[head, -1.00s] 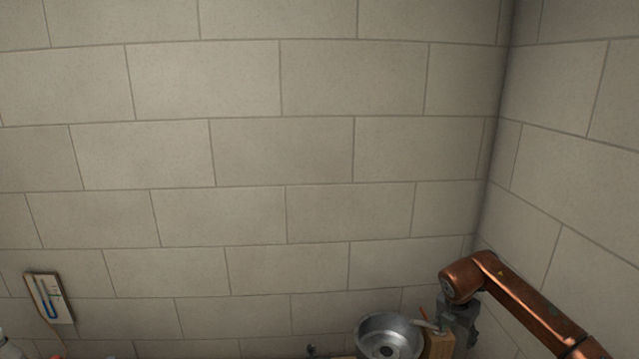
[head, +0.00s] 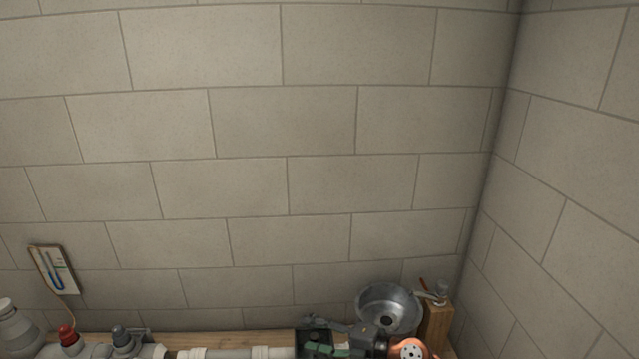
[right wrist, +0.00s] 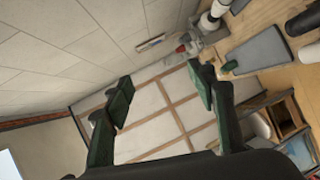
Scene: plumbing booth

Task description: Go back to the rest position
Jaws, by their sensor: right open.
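My right gripper (head: 312,338) shows at the bottom edge of the head view, dark with green finger pads. It points left, in front of the wooden bench and left of the steel basin. In the right wrist view its two fingers (right wrist: 160,90) are spread wide with nothing between them. Part of the gripper and most of my right arm are cut off by the lower edge of the head view. My left gripper is in neither view now.
A steel basin (head: 388,312) stands beside a wooden post (head: 437,325) with a tap. Grey pipes (head: 210,353) with a red-capped valve (head: 68,338) run along the bench at lower left. A gauge board (head: 52,272) hangs on the block wall. The upper space is clear.

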